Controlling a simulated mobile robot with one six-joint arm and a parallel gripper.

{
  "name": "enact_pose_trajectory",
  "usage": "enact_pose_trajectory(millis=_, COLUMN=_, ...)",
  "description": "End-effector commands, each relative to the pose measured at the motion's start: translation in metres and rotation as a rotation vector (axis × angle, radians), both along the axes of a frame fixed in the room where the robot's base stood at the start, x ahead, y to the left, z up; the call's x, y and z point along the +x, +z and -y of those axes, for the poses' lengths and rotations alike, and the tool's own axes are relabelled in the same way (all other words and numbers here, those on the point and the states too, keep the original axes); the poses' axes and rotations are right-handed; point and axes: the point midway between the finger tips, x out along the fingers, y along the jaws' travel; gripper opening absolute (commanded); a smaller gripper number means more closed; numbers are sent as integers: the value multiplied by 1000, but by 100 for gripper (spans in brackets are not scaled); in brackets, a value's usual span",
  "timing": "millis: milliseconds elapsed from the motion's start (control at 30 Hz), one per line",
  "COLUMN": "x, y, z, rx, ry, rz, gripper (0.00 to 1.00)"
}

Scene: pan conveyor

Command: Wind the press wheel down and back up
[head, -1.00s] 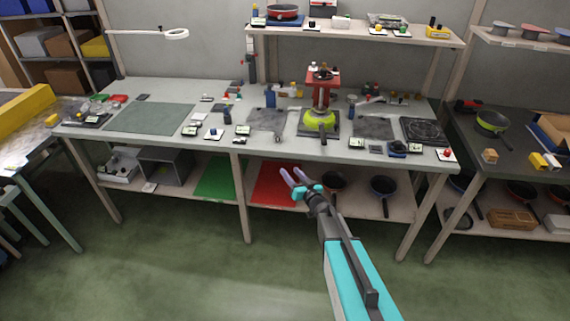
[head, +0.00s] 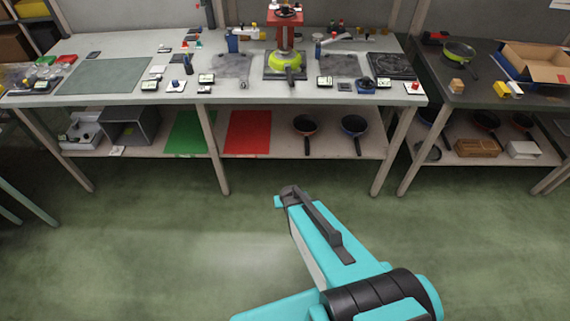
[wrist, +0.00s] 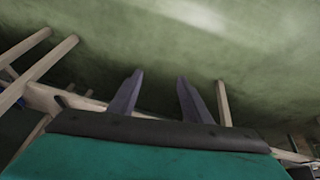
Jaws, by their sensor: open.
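The red press (head: 272,28) stands on the workbench at the top of the head view. Its dark wheel (head: 288,11) sits on top, close to the upper picture edge. A lime-green pan (head: 286,61) lies at the foot of the press, its dark handle toward me. My gripper (wrist: 160,76) is open in the wrist view, with nothing between its two fingers. In the head view my arm's end is over the open floor in front of the bench, well apart from the press and wheel. The fingers are hard to make out there.
The workbench (head: 125,99) carries several small items and a green mat (head: 103,76). Its lower shelf holds a red sheet (head: 248,132), a green sheet (head: 185,133) and pans (head: 306,124). Another bench (head: 480,95) stands at the right. The green floor (head: 130,240) before me is clear.

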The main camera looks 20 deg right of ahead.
Motion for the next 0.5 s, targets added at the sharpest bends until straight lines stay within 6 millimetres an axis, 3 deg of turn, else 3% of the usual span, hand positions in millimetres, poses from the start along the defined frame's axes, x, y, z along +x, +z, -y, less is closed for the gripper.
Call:
enact_pose_trajectory(millis=33, x=-25, y=-7, z=-4, rx=2, ry=2, rz=-68, gripper=45)
enact_pose_trajectory(millis=233, x=-117, y=-24, z=-24, rx=31, ry=31, rz=-343, gripper=45)
enact_pose_trajectory(millis=500, x=-238, y=-20, z=-58, rx=123, ry=106, rz=-700, gripper=45)
